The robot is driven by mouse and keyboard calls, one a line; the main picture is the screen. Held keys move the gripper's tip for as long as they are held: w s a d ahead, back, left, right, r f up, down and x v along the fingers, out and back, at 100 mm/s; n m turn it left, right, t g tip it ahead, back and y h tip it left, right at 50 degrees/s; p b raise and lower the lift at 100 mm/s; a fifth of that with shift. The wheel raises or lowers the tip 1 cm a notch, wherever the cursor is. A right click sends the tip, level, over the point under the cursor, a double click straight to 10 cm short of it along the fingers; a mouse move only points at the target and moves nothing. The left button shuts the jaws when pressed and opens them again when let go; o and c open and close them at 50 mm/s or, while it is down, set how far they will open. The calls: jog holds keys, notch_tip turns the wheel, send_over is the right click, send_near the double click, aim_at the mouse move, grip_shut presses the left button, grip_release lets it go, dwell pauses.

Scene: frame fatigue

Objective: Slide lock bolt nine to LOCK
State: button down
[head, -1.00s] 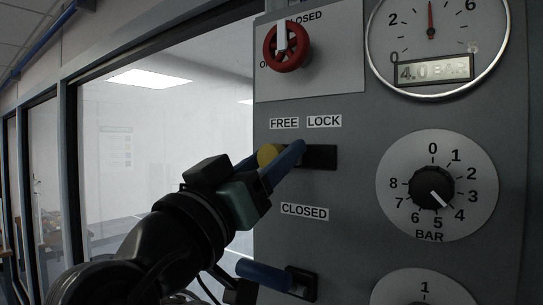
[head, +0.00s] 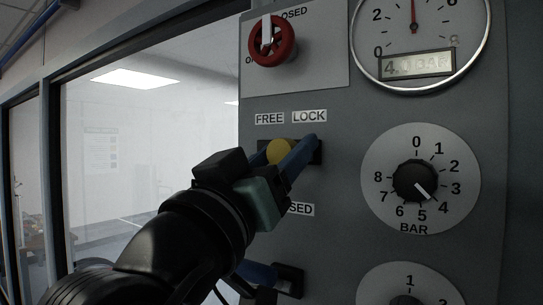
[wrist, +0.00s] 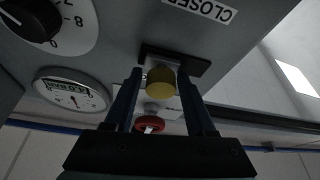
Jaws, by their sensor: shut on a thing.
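The yellow knob of the lock bolt (head: 280,152) sits in a dark slot plate (head: 318,153) on the grey panel. It stands below and between the FREE label (head: 269,118) and the LOCK label (head: 309,116). My gripper (head: 288,149) is shut on the knob, with a blue finger on each side. The wrist view shows the yellow knob (wrist: 161,82) between both fingers and the dark slot plate (wrist: 196,64) behind it. In the head view the near finger hides part of the slot. No number nine is readable.
A red valve knob (head: 272,42) is above the slot and a gauge (head: 418,40) is at upper right. A black BAR dial (head: 415,181) is to the right. A blue handle (head: 257,272) is below my wrist. A window (head: 150,140) is on the left.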

jog(key=shift+d, duration=0.1)
jog(key=shift+c, duration=2.2)
grip_release()
jog(key=shift+s, duration=0.1)
jog(key=b+v, duration=0.7)
jog(key=v, duration=0.6)
jog(key=d+f+n+t+y+b, duration=0.1)
jog(key=t+y, duration=0.1)
jog(key=y, duration=0.2)
jog(key=s+d+f+n+t+y+b, duration=0.1)
jog(key=t+y, duration=0.2)
jog(key=s+d+f+n+t+y, duration=0.1)
jog(key=f+t+y, duration=0.1)
jog(key=t+y, duration=0.1)
jog(key=shift+s+n+y+b, duration=0.15)
jog(key=shift+n+y+b, duration=0.25)
jog(key=shift+y, duration=0.4)
